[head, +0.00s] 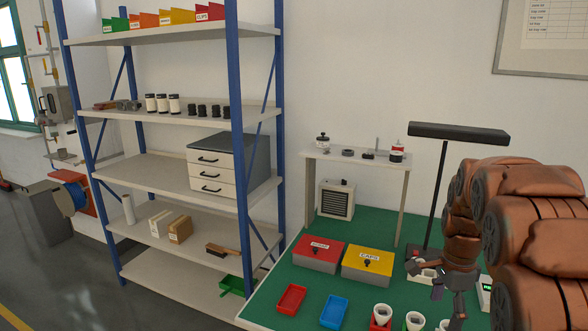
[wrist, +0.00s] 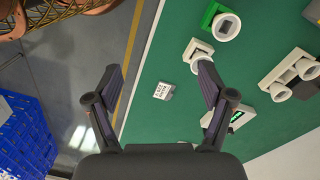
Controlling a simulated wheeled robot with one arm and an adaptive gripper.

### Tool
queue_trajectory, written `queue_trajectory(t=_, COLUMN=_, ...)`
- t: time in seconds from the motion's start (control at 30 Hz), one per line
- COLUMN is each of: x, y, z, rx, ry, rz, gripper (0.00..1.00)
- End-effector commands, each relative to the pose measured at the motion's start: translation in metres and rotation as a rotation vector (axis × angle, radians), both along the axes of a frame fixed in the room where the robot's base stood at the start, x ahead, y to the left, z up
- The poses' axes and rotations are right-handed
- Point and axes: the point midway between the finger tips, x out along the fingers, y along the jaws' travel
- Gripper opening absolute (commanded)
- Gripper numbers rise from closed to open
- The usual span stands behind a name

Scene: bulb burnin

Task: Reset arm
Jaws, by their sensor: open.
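My arm reaches in from the right of the head view, and my gripper (head: 449,301) hangs over the right part of the green bench (head: 260,308). In the wrist view my gripper (wrist: 160,76) has its two fingers wide apart with nothing between them. Below the gap lies the bench edge with a small white label card (wrist: 163,91) on the green top. My arm hides part of the bench's right side in the head view.
White bulb-like pieces (head: 383,311) stand along the bench front. A red tray (head: 291,299), blue tray (head: 333,312), red box (head: 319,256) and yellow box (head: 367,266) are to the left. A black lamp (head: 458,134) rises behind my gripper. A blue crate (wrist: 25,140) stands on the floor.

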Motion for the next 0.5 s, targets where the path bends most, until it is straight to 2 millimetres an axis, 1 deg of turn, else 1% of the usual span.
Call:
queue_trajectory(t=0.03, x=-0.012, y=0.011, z=0.005, rx=0.002, ry=0.002, rz=0.063, gripper=0.81)
queue_trajectory(t=0.13, x=-0.035, y=0.030, z=0.012, rx=0.011, ry=0.012, rz=0.196, gripper=0.81)
queue_trajectory(t=0.3, x=-0.077, y=0.060, z=0.019, rx=0.031, ry=0.027, rz=0.426, gripper=0.81)
queue_trajectory(t=0.47, x=-0.119, y=0.085, z=0.022, rx=0.052, ry=0.041, rz=0.649, gripper=0.81)
queue_trajectory(t=0.5, x=-0.131, y=0.091, z=0.022, rx=0.058, ry=0.045, rz=0.705, gripper=0.81)
